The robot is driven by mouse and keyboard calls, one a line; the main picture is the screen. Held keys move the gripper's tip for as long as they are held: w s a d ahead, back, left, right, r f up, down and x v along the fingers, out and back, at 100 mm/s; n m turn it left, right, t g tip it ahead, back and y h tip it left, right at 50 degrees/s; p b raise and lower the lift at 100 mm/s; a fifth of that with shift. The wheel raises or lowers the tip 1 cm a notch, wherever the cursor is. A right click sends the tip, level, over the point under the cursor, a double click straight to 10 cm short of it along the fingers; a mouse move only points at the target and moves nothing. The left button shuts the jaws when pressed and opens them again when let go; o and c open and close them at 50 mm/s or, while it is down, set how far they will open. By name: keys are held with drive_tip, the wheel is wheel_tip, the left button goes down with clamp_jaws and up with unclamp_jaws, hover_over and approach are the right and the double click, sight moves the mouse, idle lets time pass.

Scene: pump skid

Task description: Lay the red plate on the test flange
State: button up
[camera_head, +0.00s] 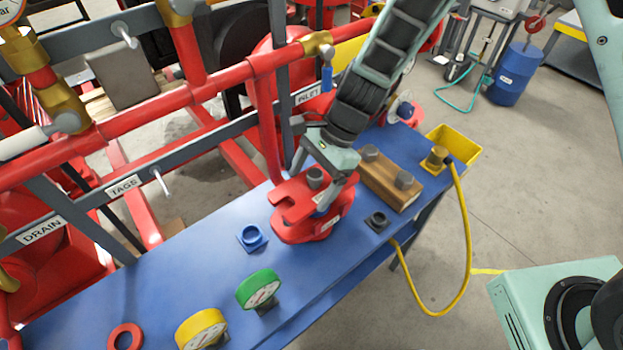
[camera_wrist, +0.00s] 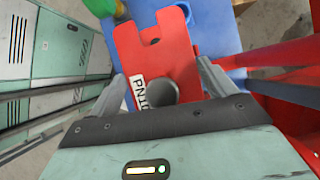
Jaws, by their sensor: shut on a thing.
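The red plate (camera_head: 292,200) is a flat piece with a notch in its end and a grey knob (camera_head: 315,178) on top. In the wrist view the red plate (camera_wrist: 158,52) lies between my fingers, with its white "PN10" label and the grey knob (camera_wrist: 162,92) showing. My gripper (camera_head: 332,190) is shut on the plate, one finger at each side of it. Below the plate is a round red body (camera_head: 300,236), likely the test flange, on the blue bench. The plate and my gripper cover most of it. I cannot tell whether plate and flange touch.
A blue socket (camera_head: 252,238), a dark socket (camera_head: 377,221) and green (camera_head: 258,288) and yellow gauges (camera_head: 201,328) are nearby. Red pipes (camera_head: 130,125) run behind.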

drive_tip(key=shift+f+b, duration=1.2)
drive_tip(key=shift+f, duration=0.55)
drive_tip(key=o, duration=1.3)
drive_tip(key=shift+s, duration=0.1)
drive_tip(key=shift+f, duration=0.1)
drive_tip(key=b+v, duration=0.2)
drive_tip(key=v, duration=1.5)
drive_tip(key=s+d+n+t+h, duration=0.1)
drive_tip(key=s+n, duration=0.5)
drive_tip(key=s, duration=0.1)
drive_tip(key=s+d+n+t+h+b, duration=0.1)
drive_tip(key=s+n+h, duration=0.1)
drive_tip(key=s+n, duration=0.5)
drive_tip(key=s+d+n+t+h, duration=0.1)
drive_tip(key=s+n, duration=0.6)
drive_tip(key=shift+s+d+h, duration=0.1)
drive_tip(key=shift+d+h, duration=0.05)
drive_tip(key=shift+h, duration=0.15)
